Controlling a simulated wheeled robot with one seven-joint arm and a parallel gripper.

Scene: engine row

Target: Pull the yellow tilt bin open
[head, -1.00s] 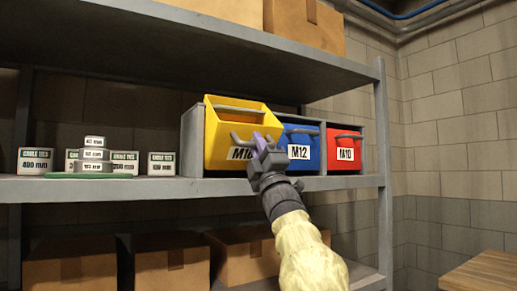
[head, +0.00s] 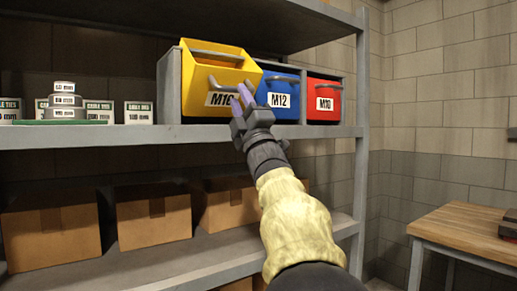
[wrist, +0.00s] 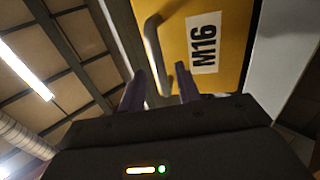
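The yellow tilt bin (head: 214,70), labelled M16, is tipped forward out of its grey housing, with its top open. Its grey front handle (head: 232,86) sits above the label. My gripper (head: 243,95) is open, its two purple fingers apart, just below and in front of the handle. In the wrist view the handle (wrist: 153,45) runs up beyond the gap between the fingertips (wrist: 160,75), beside the M16 label. Neither finger visibly presses on it. I cannot tell whether the handle's lower end lies between the fingers.
Blue M12 (head: 279,93) and red M10 (head: 324,98) bins stand to the right. Cable-tie boxes and stacked tins (head: 64,100) sit left on the shelf (head: 60,138). Cardboard boxes (head: 153,215) fill the shelf below. A wooden table (head: 465,232) stands at lower right.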

